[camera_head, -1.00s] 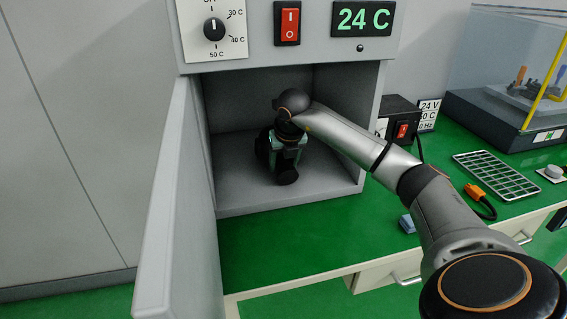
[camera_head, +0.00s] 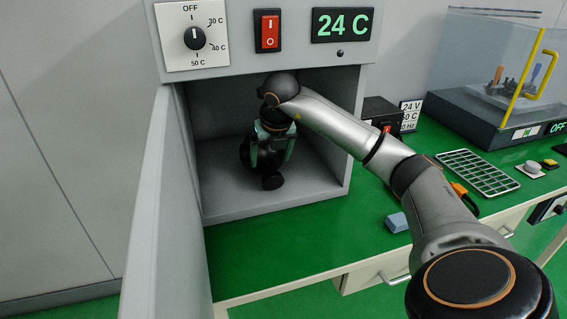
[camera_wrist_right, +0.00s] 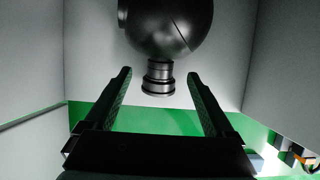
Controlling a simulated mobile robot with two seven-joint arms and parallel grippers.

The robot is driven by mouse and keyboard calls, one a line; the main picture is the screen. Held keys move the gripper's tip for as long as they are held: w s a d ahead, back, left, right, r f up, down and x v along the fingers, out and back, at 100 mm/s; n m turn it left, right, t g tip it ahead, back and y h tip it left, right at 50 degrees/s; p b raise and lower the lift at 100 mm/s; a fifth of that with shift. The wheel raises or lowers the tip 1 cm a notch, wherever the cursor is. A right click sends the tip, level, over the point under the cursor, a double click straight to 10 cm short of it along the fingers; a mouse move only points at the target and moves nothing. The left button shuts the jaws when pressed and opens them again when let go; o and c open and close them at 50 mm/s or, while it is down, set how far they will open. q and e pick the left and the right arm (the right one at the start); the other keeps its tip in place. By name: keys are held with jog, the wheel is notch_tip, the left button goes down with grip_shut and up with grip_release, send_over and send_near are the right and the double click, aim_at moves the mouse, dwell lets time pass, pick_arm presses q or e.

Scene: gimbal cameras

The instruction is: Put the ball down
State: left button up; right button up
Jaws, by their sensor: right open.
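The ball (camera_wrist_right: 178,22) is a dark sphere with a short ringed cylinder (camera_wrist_right: 158,78), seen at the top of the right wrist view. It is inside the grey chamber (camera_head: 215,185), apparently on its floor, with the round black cylinder end (camera_head: 272,182) toward the opening. In the head view much of the ball is hidden behind my right gripper. My right gripper (camera_head: 273,152) points down into the chamber, open; its fingers (camera_wrist_right: 160,76) stand apart on either side of the cylinder in the wrist view, with gaps. My left gripper is not in view.
The chamber's door (camera_head: 160,215) stands open at the left. The chamber walls and ceiling lie close around my right arm. A blue block (camera_head: 397,222), a metal rack (camera_head: 480,172) and a clear-covered case (camera_head: 500,75) are on the green bench (camera_head: 300,240). Bench in front is clear.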

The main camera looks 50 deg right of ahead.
jog(key=s+a+b, duration=0.1)
jog(key=s+a, duration=0.4)
jog(key=s, duration=0.5)
jog(key=shift+a+f, duration=0.25)
